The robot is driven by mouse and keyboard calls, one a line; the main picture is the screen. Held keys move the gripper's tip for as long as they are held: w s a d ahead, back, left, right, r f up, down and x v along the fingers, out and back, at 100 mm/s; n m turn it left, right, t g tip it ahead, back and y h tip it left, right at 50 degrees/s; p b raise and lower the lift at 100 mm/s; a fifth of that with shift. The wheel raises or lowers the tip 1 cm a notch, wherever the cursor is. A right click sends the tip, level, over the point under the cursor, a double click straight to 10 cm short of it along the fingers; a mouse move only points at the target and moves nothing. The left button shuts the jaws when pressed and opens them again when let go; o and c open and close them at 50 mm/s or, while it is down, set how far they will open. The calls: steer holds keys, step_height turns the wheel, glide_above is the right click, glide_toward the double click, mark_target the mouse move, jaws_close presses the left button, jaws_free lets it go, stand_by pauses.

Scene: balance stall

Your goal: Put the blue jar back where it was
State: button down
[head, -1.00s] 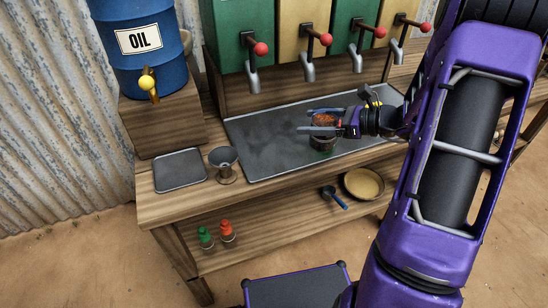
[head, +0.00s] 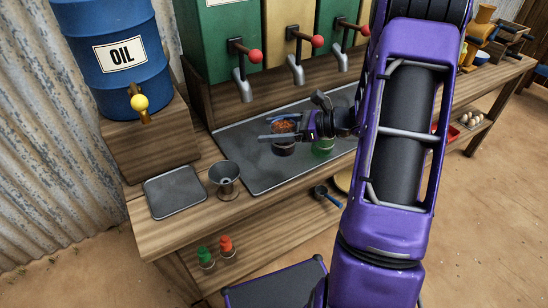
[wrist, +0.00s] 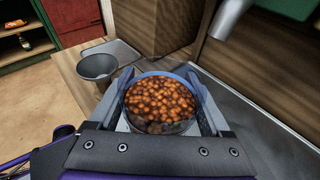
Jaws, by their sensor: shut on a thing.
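My gripper (head: 272,132) is shut on a clear, blue-rimmed jar (wrist: 160,100) filled with brown beans. In the wrist view the jar stands roughly upright between the two fingers, its open top facing the camera. In the head view the same jar (head: 284,148) shows partly behind the fingers, over the grey metal tray (head: 245,170). I cannot tell its height above the tray.
A metal funnel cup (head: 226,178) and a small square tray (head: 174,192) are on the counter to the left. Dispensers with red-knobbed levers (head: 298,62) rise behind. A blue oil barrel (head: 112,50) stands at the left. Green and red bottles (head: 206,257) are on the lower shelf.

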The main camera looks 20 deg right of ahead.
mark_target(275, 149)
steer(key=shift+f+b, duration=0.45)
steer(key=shift+f, duration=3.1)
steer(key=shift+f, duration=0.2)
jaws_free()
steer(key=shift+r, duration=0.2)
steer(key=shift+s+d+r, duration=0.1)
steer(key=shift+d, duration=0.15)
steer(key=v, duration=1.1)
steer(key=shift+s+d+p, duration=0.15)
steer(key=shift+p, duration=0.25)
steer(key=shift+r, duration=0.15)
